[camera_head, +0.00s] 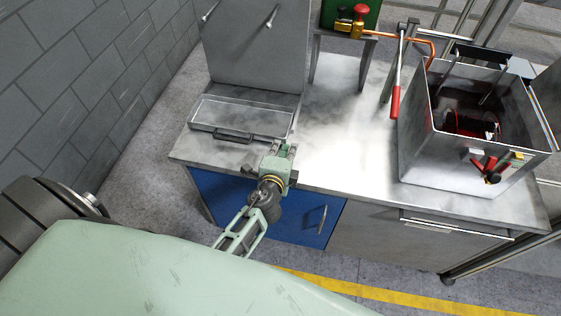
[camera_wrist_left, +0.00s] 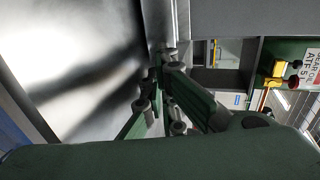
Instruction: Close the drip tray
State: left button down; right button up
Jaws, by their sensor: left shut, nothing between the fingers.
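The drip tray (camera_head: 283,122) is a shallow, rectangular metal tray at the left end of the metal bench, below an upright metal panel. It has a dark bar handle (camera_head: 233,136) on its front side. It appears to stick out from under the panel; how far it slides is hard to tell. My left gripper (camera_head: 284,151) is shut and empty at the bench's front edge, near the tray's front right corner and right of the handle. Contact with the tray cannot be told. Its shut fingers (camera_wrist_left: 162,88) show beside a shiny metal surface in the left wrist view. My right gripper is not in view.
An open metal box (camera_head: 420,150) with dark red contents stands at the bench's right. The bench (camera_head: 340,150) is clear between tray and box. A brick wall (camera_head: 80,80) is left.

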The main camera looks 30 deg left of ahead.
aim_at(291, 131)
pick_arm(q)
jog(key=w, duration=0.2)
jog(key=w+a, duration=0.1)
jog(key=w, duration=0.2)
jog(key=w+a+b, duration=0.1)
jog(key=w, duration=0.2)
jog(key=shift+w, duration=0.15)
jog(key=shift+w+a, duration=0.15)
jog(key=shift+w, duration=0.3)
jog(key=shift+r, duration=0.1)
